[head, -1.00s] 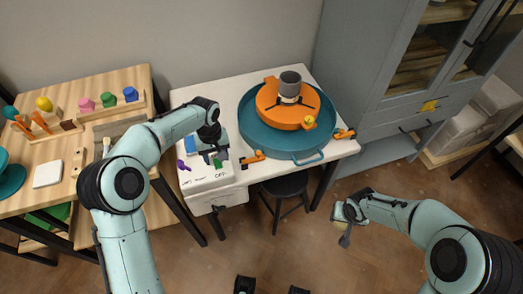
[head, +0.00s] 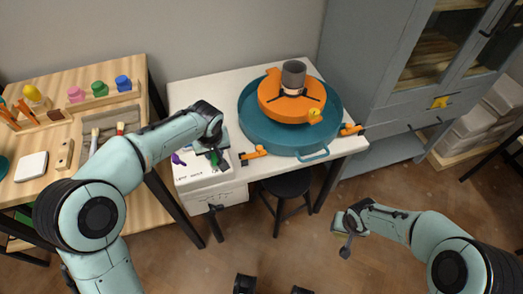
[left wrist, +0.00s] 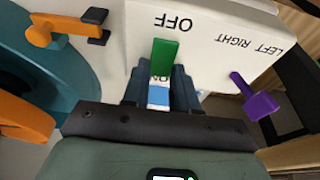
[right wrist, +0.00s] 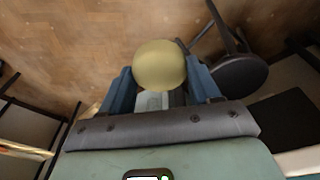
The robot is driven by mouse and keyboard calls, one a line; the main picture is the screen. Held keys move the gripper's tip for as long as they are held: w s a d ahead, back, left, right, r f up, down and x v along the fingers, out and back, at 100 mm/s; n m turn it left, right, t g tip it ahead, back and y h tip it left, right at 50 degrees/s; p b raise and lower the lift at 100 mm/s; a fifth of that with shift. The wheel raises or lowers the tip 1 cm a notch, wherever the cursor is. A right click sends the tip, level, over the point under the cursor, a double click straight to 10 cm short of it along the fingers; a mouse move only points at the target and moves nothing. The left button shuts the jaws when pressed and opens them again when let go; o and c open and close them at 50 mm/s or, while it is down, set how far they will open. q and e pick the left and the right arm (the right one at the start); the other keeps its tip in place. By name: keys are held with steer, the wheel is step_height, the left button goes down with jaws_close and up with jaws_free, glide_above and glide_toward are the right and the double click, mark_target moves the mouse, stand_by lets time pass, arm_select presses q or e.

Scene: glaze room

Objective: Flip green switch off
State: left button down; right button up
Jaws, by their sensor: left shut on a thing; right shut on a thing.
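The green switch (left wrist: 164,57) stands on the white control box (left wrist: 205,45) beside the word OFF in the left wrist view. In the head view it (head: 214,160) is partly covered by my gripper. My left gripper (left wrist: 160,88) is shut on the switch's lower part, and the green end sticks out past the fingers. The purple switch (left wrist: 254,97) is apart from it, by the words LEFT RIGHT. My right gripper (right wrist: 160,88) is shut on a tool with a round, pale yellow head (right wrist: 159,64), held above the floor, away from the table.
A blue basin (head: 262,138) with an orange wheel (head: 280,110) and a grey cup (head: 293,75) stands on the white table. An orange clamp (head: 254,154) is near the control box. A dark stool (head: 285,184) is below. A wooden bench (head: 60,75) with jars is at left.

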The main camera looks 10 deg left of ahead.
arm_select(q)
steer(key=shift+d+t+b, duration=0.1)
steer(key=shift+t+b, duration=0.2)
steer(key=shift+b, duration=0.15)
arm_select(e)
steer(key=shift+f, duration=0.95)
arm_select(q)
steer(key=shift+r, duration=0.1)
steer(key=c, duration=0.9)
jaws_free()
steer(key=shift+s+r, duration=0.1)
arm_select(e)
steer(key=shift+r, duration=0.1)
arm_select(q)
steer(key=p+v, duration=0.3)
steer(key=v, duration=0.8)
steer(key=shift+s+d+r, duration=0.15)
steer(key=shift+d+r, duration=0.1)
steer(key=shift+r, duration=0.1)
arm_select(e)
step_height(320, 180, up, 3)
steer(key=shift+r, duration=0.2)
